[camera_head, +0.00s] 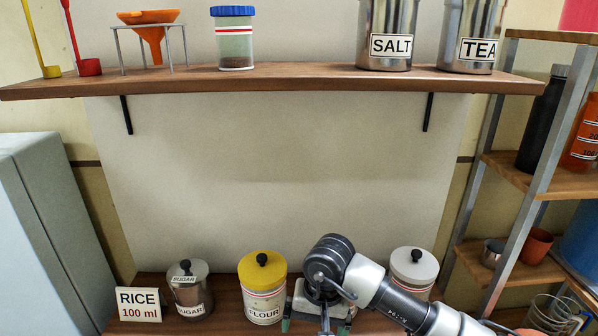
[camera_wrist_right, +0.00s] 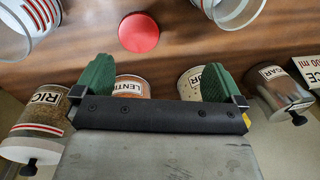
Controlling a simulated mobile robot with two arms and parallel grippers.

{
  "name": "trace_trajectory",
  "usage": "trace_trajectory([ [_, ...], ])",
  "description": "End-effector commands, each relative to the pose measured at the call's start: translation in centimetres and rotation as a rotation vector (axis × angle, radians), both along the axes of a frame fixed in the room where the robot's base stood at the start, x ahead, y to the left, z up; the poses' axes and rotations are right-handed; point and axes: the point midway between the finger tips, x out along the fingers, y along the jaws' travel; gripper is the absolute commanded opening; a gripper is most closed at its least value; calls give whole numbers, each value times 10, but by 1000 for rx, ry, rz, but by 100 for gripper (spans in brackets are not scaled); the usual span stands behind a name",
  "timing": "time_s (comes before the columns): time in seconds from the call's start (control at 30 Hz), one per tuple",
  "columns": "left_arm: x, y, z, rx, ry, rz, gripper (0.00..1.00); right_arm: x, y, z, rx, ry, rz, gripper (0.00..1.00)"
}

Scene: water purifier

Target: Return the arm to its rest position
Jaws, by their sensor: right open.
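My right arm comes up from the lower right in the head view. Its gripper (camera_head: 316,326) is over the front of the lower wooden counter, between the flour jar (camera_head: 263,298) and a white-lidded jar (camera_head: 414,268). In the right wrist view the two green fingers of the right gripper (camera_wrist_right: 155,82) are wide apart with nothing held between them. Labelled jars stand behind the fingers there, among them the rice jar (camera_wrist_right: 38,120) and a lentil jar (camera_wrist_right: 131,88). My left gripper is not in view.
A steel sugar canister (camera_head: 188,292) and a "RICE 100 ml" card (camera_head: 138,304) stand at left. A red lid (camera_wrist_right: 139,32) and glass vessels (camera_wrist_right: 28,22) lie near the gripper. A wooden shelf (camera_head: 290,80) runs above; a rack (camera_head: 540,180) stands right.

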Motion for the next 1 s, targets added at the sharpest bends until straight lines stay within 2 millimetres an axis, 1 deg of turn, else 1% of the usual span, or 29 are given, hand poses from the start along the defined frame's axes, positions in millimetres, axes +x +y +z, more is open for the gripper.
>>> trace_trajectory([
  [0.03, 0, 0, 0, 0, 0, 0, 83, -11, 17, -4, 103, 33, -23, 100],
  [0.07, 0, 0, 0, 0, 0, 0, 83, -19, 30, -5, 179, 56, -45, 100],
  [0.1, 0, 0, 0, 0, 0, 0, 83, -29, 47, -3, 292, 96, -84, 100],
  [0.17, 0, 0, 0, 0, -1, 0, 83, -45, 72, 4, 474, 174, -158, 100],
  [0.2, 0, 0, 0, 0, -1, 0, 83, -54, 87, 13, 596, 237, -217, 100],
  [0.27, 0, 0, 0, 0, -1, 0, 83, -66, 106, 30, 772, 342, -313, 100],
  [0.3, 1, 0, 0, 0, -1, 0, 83, -73, 115, 43, 889, 422, -384, 100],
  [0.37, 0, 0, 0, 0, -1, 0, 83, -79, 124, 66, 1064, 560, -501, 100],
  [0.4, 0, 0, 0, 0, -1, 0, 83, -81, 126, 83, 1179, 665, -590, 100],
  [0.47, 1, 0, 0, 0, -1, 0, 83, -80, 123, 106, 1341, 835, -728, 100],
  [0.5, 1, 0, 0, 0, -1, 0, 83, -76, 117, 121, 1443, 955, -823, 100],
  [0.57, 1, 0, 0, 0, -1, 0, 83, -68, 102, 138, 1583, 1146, -968, 100],
  [0.6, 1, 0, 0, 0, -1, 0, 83, -61, 89, 147, 1670, 1281, -1068, 100],
  [0.67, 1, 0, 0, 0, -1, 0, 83, -49, 65, 154, 1788, 1491, -1218, 100],
  [0.7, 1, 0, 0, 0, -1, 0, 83, -41, 47, 154, 1860, 1634, -1318, 100],
  [0.77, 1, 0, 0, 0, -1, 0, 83, -31, 18, 148, 1954, 1859, -1469, 100],
  [0.8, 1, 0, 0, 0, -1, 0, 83, -26, -2, 140, -1876, -1882, 1466, 100],
  [0.87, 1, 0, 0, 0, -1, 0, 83, -21, -31, 122, -1638, -1777, 1354, 100],
  [0.9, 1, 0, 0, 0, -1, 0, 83, -20, -50, 107, -1489, -1699, 1278, 100],
  [0.97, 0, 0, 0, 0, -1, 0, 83, -24, -77, 81, -1277, -1575, 1160, 100],
  [1.0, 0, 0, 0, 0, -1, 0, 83, -30, -93, 61, -1145, -1486, 1080, 100],
])
